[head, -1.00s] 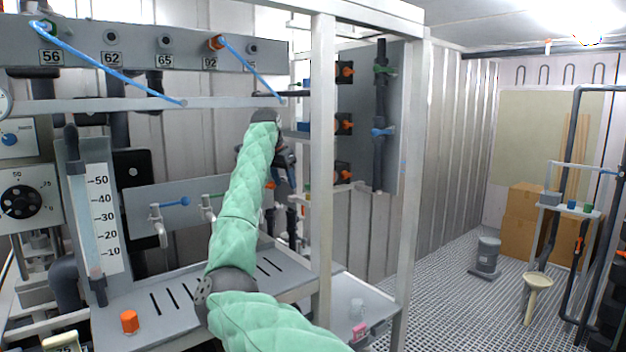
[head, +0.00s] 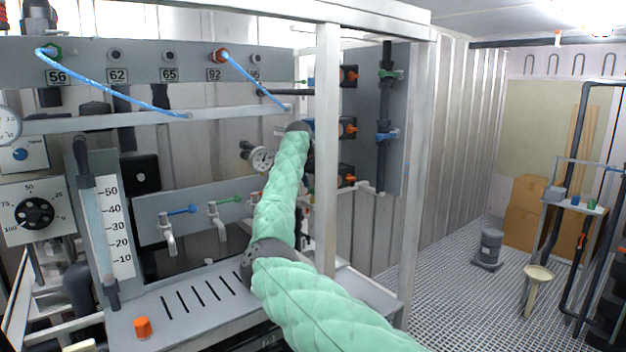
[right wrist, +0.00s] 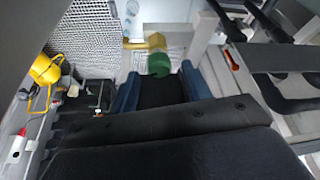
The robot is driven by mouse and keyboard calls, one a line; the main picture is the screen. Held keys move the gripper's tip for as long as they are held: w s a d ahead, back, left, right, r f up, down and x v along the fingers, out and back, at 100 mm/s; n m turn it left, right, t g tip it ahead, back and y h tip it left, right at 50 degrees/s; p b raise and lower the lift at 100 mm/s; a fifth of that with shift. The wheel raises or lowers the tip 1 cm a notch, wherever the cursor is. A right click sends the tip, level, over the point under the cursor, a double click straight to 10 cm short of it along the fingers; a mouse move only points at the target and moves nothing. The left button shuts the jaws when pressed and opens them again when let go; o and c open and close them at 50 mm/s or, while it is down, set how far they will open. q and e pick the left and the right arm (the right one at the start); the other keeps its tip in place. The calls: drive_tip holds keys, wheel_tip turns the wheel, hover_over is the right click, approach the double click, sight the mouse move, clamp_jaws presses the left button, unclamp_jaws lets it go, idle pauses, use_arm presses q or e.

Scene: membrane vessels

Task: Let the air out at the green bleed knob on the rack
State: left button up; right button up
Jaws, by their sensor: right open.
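In the right wrist view, the green knob (right wrist: 159,64) sits on a brass-yellow fitting (right wrist: 150,42). My right gripper (right wrist: 160,78) is open, with one blue finger on each side and nothing between them. The knob lies just beyond the fingertips, roughly centred between them; I cannot tell whether any finger touches it. In the head view, my right arm in its green sleeve reaches toward the rack post (head: 326,150). Its gripper is hidden there behind the arm and post, and I cannot make out the knob. My left gripper is not in view.
The rack carries a numbered panel (head: 137,62) with blue hoses, a round gauge (head: 262,160) and taps with blue and green (head: 230,199) handles. Orange-handled valves (head: 350,128) stand behind the post. Grated floor (head: 440,280) to the right is open, with a grey canister (head: 489,248).

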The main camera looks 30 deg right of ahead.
drive_tip(key=shift+w+a+f, duration=0.1)
drive_tip(key=shift+f, duration=0.15)
drive_tip(key=shift+f+p, duration=0.15)
drive_tip(key=shift+p, duration=0.15)
drive_tip(key=shift+d, duration=0.2)
drive_tip(key=c, duration=1)
